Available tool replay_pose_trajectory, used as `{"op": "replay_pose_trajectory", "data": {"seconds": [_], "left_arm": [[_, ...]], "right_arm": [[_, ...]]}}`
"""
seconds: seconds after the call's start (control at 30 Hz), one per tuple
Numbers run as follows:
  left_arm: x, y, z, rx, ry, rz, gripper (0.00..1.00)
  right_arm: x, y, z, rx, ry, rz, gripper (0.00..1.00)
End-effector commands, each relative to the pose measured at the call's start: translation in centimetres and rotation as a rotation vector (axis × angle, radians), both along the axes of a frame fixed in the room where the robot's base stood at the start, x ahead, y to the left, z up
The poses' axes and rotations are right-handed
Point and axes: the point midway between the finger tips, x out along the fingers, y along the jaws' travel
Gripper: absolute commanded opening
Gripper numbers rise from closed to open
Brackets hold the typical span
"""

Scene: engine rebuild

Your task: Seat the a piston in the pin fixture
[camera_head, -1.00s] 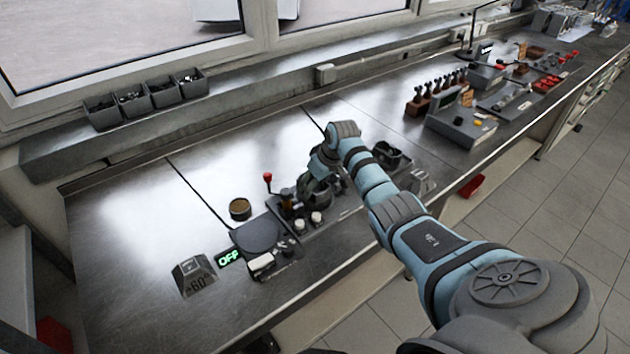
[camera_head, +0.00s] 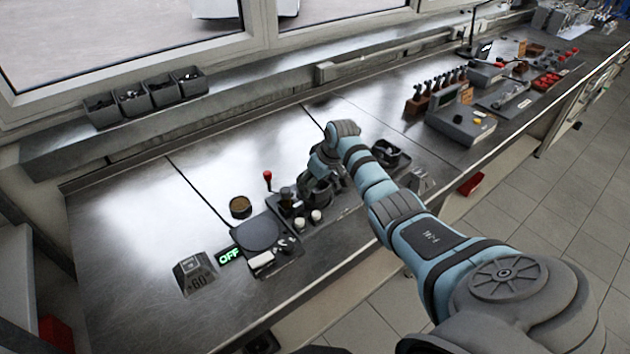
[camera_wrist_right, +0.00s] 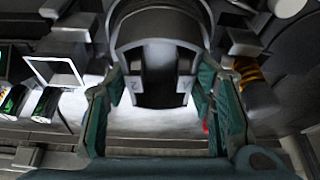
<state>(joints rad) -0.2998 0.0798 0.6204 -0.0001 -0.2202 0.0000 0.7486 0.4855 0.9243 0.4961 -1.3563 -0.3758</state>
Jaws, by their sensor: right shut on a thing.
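My right arm reaches in from the right in the head view, with its gripper (camera_head: 318,182) low over the dark fixture area on the bench. In the right wrist view, the teal fingers of the right gripper (camera_wrist_right: 160,112) stand on both sides of a dark grey piston (camera_wrist_right: 155,28), shut on it. The piston's skirt and inner bosses face the camera. The pin fixture (camera_head: 290,205) seems to be the dark base with a red-knobbed lever beside it. The gripper partly hides it, so I cannot tell whether the piston touches it. My left gripper is not in view.
A round dark plate (camera_head: 257,233) with a green OFF display (camera_head: 229,256) stands left of the gripper. A brown-topped can (camera_head: 240,207) and a block marked 60° (camera_head: 194,274) are nearby. A dark bin (camera_head: 386,153) stands right of the wrist. The bench's left part is clear.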

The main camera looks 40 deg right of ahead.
Motion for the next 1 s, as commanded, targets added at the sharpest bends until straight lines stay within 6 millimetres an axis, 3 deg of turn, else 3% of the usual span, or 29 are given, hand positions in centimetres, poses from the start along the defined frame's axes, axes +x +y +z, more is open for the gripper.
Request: {"op": "replay_pose_trajectory", "data": {"seconds": [1.0], "left_arm": [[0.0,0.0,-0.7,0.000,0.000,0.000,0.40]], "right_arm": [[0.0,0.0,-1.3,0.000,-0.002,0.001,0.05]]}}
